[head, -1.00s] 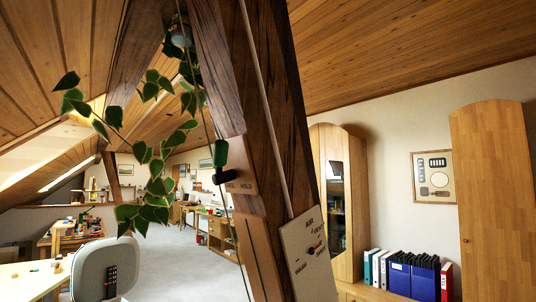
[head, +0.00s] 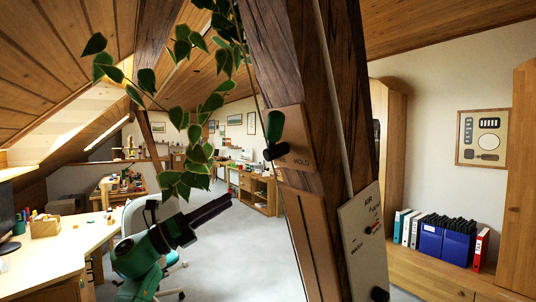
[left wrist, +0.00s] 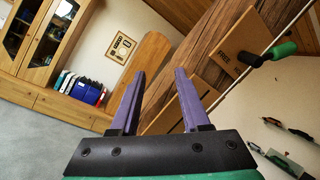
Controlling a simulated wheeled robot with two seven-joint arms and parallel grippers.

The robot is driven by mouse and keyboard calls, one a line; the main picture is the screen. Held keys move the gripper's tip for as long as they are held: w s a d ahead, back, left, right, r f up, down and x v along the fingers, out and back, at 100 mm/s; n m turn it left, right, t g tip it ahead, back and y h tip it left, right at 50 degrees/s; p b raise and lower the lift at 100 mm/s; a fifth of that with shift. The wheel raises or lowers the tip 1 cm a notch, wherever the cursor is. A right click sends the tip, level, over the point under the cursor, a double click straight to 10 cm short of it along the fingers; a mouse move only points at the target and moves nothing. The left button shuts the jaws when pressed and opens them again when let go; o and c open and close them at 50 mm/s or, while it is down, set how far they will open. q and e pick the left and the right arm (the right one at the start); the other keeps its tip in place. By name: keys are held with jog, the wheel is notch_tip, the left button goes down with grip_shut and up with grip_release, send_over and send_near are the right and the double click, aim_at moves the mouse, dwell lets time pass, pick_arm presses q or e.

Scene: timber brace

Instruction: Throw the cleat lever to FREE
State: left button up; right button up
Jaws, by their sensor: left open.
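The cleat lever (head: 274,126) has a green grip standing up from a black hub on a wooden plate (head: 297,175) on the dark timber post. HOLD reads at the plate's right; the word at its left is partly covered by the hub. The lever also shows at the upper right of the left wrist view (left wrist: 285,48). My left gripper (head: 226,202) is open and empty, below and left of the lever in the head view, apart from it. Its two purple fingers (left wrist: 160,74) show spread in the left wrist view. My right gripper is not in view.
A pale AIR panel (head: 363,240) with a small red-marked lever is on the post lower right. A hanging leafy plant (head: 190,125) and its cord are close to the post's left. A desk (head: 60,250) stands left; binders (head: 440,238) stand on a cabinet right.

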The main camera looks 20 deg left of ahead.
pick_arm(q)
jog(key=s+d+r+m+g+h+p, duration=0.1)
jog(key=s+d+r+m+g+h, duration=0.2)
jog(key=s+r+m, duration=0.75)
jog(key=m+g+y+p, duration=0.1)
jog(key=m+g+y, duration=0.1)
jog(key=m+y, duration=0.35)
send_near(268, 121)
jog(key=shift+m, duration=0.4)
jog(key=p+x, duration=0.5)
jog(key=x, duration=0.5)
jog(key=shift+w+d, duration=0.15)
jog(key=shift+w, duration=0.1)
jog(key=shift+w+d, duration=0.15)
jog(key=shift+w, duration=0.1)
jog(key=shift+w+f, duration=0.2)
jog(key=shift+s, duration=0.1)
grip_shut()
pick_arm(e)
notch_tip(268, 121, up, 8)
pick_arm(q)
jog(key=shift+r, duration=0.1)
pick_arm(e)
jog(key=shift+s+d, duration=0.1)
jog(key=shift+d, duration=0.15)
